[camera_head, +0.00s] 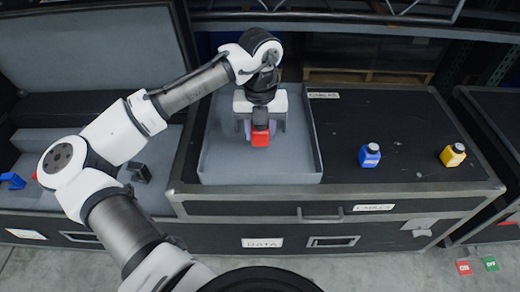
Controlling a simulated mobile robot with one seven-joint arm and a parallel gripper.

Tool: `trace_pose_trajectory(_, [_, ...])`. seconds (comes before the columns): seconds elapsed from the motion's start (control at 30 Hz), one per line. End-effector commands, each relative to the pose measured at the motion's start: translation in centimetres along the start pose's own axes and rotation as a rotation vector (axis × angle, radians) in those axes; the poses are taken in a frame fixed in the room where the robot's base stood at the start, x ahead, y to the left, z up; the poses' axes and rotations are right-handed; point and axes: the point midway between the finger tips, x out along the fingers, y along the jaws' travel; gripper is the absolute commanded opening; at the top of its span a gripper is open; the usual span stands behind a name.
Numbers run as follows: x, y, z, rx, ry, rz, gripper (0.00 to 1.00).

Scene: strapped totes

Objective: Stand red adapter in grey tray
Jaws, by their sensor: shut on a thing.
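The red adapter (260,138) is a small red block with a dark upper part. My gripper (260,126) is shut on it, pointing down, with a finger on each side. The grey tray (262,179) is a shallow open box on top of the black case, left of its middle. The adapter is upright, over the inside of the tray. I cannot tell whether its lower end touches the tray floor. My gripper and arm hide the tray's back part.
A blue piece (13,181) and a black piece (139,172) lie in the open case at left. Red and green tags (464,267) lie on the floor.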

Motion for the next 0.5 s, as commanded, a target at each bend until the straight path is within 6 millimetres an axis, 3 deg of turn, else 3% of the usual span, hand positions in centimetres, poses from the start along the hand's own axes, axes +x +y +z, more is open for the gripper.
trace_pose_trajectory(0.1, [1.7, 0.0, 0.0, -0.001, 0.000, 0.001, 0.13])
trace_pose_trajectory(0.27, [2.6, 0.0, 0.0, -0.001, -0.001, 0.000, 0.13])
trace_pose_trajectory(0.5, [6.0, 0.0, 0.0, -0.001, 0.000, 0.001, 0.13])
